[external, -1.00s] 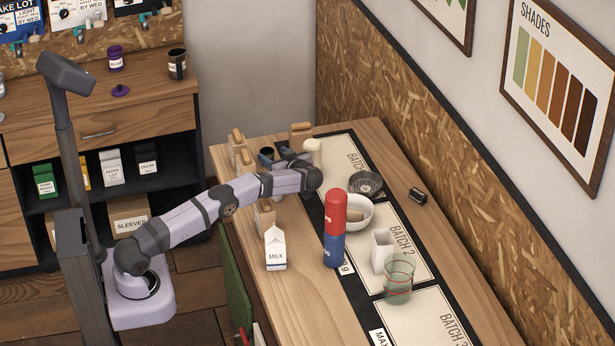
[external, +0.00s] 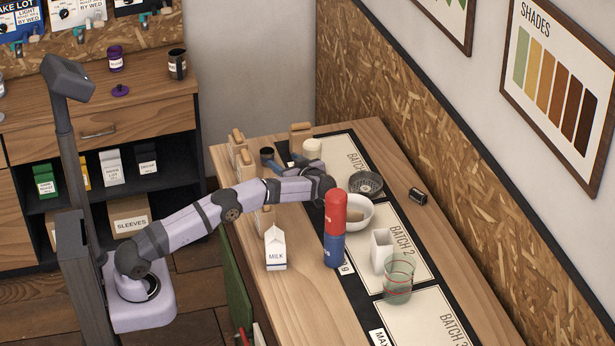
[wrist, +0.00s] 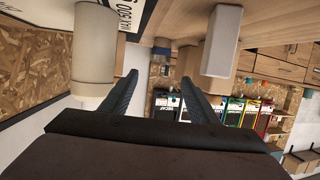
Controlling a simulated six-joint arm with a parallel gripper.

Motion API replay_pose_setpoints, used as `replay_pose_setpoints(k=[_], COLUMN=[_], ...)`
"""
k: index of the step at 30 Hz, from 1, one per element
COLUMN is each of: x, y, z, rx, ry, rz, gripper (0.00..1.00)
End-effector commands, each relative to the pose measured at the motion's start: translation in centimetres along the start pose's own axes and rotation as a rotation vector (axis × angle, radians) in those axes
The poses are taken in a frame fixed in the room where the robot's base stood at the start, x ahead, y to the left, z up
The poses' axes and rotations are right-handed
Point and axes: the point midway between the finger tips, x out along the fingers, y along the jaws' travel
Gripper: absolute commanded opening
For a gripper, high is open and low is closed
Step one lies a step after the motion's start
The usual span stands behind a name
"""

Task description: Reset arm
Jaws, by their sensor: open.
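My gripper (external: 281,164) is over the far left part of the wooden table (external: 303,290). It is open, with nothing between its fingers. In the wrist view, the two dark fingers of my gripper (wrist: 159,78) stand apart. A cream cylinder (external: 312,149) stands close beside my gripper; a cream cylinder also shows left of the fingers in the wrist view (wrist: 95,45). A pale block (wrist: 220,45) is right of the fingers there, apart from them.
A red and blue cylinder (external: 335,228) stands near my wrist, with a white bowl (external: 357,222) behind it. A milk carton (external: 275,250) stands nearer the front edge. A dark mesh dish (external: 366,184), a white container (external: 382,250) and a glass (external: 398,284) stand farther right.

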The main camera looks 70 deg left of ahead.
Motion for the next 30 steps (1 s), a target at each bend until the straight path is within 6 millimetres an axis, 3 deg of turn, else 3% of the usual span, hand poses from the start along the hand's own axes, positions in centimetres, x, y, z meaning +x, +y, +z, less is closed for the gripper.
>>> replay_pose_setpoints(k=[4,7,11,14,18,21,26,30], x=[0.0,-0.1,-0.5,-2.0,-5.6,-8.9,-14.6,-19.1], y=[0.1,0.5,1.8,3.9,6.9,8.2,8.2,5.3], z=[-0.3,-1.8,-5.8,-9.7,-15.0,-17.2,-17.5,-15.0], rx=[-0.003,-0.02,-0.065,-0.098,-0.118,-0.098,-0.007,0.127], ry=[0.004,0.027,0.089,0.147,0.197,0.188,0.095,-0.055], rz=[0.005,0.033,0.122,0.262,0.526,0.718,0.993,1.171], gripper=[0.55,0.55,0.55,0.55,0.55,0.55,0.55,0.55])
